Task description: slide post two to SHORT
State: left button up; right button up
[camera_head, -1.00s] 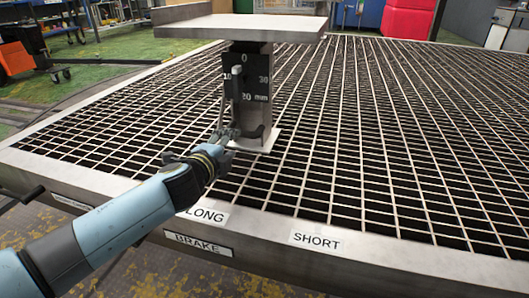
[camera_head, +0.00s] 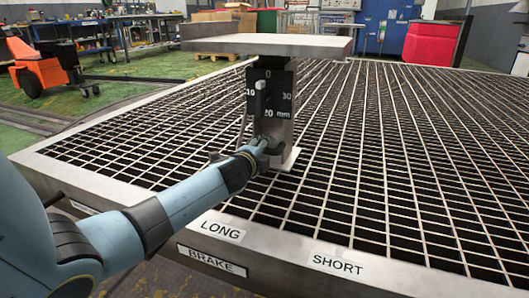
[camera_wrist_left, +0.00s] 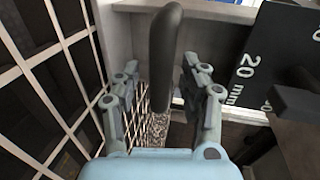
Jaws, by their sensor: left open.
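No number for the post is readable. My left gripper (camera_head: 268,145) is at the lower front of the post, covering part of it. In the left wrist view, my left gripper (camera_wrist_left: 160,80) is open, with a dark upright handle (camera_wrist_left: 164,50) between its fingers and a gap on either side. The SHORT label (camera_head: 338,264) is on the front rim, right of the LONG label (camera_head: 220,231). My right gripper is not in view.
The slotted grating (camera_head: 400,150) is clear to the right of the post. A BRAKE label (camera_head: 212,261) is on the frame's front side. A red cabinet (camera_head: 433,42) and an orange machine (camera_head: 45,68) stand behind the frame.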

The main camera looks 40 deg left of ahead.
pick_arm(q)
grip_shut()
jog(key=shift+f, duration=0.1)
dwell(0.5)
